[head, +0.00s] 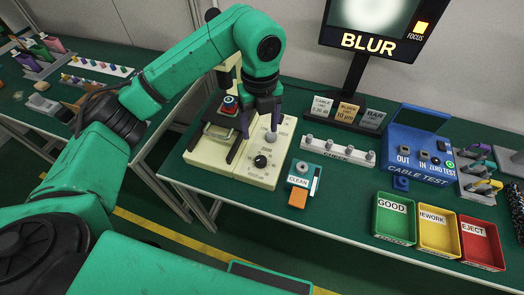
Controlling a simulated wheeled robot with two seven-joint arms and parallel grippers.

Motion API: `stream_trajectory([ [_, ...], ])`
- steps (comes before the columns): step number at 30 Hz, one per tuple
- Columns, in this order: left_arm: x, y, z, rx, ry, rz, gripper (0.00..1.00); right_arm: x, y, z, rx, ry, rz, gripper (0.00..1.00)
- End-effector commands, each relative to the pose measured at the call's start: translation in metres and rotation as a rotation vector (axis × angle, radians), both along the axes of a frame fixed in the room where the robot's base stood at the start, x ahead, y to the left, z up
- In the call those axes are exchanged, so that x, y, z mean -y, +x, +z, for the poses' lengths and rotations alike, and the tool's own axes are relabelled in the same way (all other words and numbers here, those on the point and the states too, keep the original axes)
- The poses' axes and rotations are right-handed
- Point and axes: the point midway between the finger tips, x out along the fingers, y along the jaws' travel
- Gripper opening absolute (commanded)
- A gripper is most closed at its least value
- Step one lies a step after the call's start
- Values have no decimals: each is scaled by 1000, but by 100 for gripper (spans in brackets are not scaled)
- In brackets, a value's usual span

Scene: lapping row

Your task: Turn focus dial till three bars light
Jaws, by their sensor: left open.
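The cream microscope (237,172) stands on the green bench. On its base are a pale grey knob (271,137) and, nearer the front, a black knob (260,161) with marks around it. I cannot read which one is labelled focus. My left gripper (259,128) points down over the base, open, with its purple fingers close to the grey knob. I cannot tell whether they touch it. The monitor (372,42) shows a blurred white spot and the word BLUR. Its FOCUS indicator (421,28) has one lit yellow block. My right gripper is out of view.
The CLEAN box (303,180) and the white CHECK rack (338,152) stand right of the microscope. Farther right are the blue CABLE TEST box (418,155) and the green (394,240), yellow (437,251) and red (480,262) trays. Small label blocks (347,111) stand behind.

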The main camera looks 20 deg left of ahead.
Motion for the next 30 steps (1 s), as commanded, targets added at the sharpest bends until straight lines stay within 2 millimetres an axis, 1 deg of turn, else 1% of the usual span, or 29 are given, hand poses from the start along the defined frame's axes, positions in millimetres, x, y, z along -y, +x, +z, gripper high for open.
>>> stream_trajectory([
  [4, 0, -2, -36, -7, -2, -2, 74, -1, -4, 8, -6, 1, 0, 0],
  [9, 0, -2, -82, -7, -2, -3, 74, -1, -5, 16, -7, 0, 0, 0],
  [12, 1, -2, -105, -6, -4, -5, 74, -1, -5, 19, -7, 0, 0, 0],
  [15, 2, -2, -119, -3, -6, -6, 74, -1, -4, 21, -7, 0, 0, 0],
  [18, 1, -1, -126, -2, -6, -6, 74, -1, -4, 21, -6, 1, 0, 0],
  [24, 2, -1, -127, 0, -6, -7, 74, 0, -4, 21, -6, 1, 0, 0],
  [25, 2, -1, -127, 0, -6, -7, 70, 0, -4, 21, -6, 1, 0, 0],
  [26, 2, -1, -127, 0, -6, -7, 58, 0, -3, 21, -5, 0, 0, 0],
  [27, 2, -1, -127, 0, -6, -7, 43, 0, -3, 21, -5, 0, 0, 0],
  [29, 2, -1, -127, 0, -6, -7, 20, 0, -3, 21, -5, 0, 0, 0],
  [30, 2, -1, -127, 0, -6, -7, 5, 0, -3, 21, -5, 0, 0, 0],
])
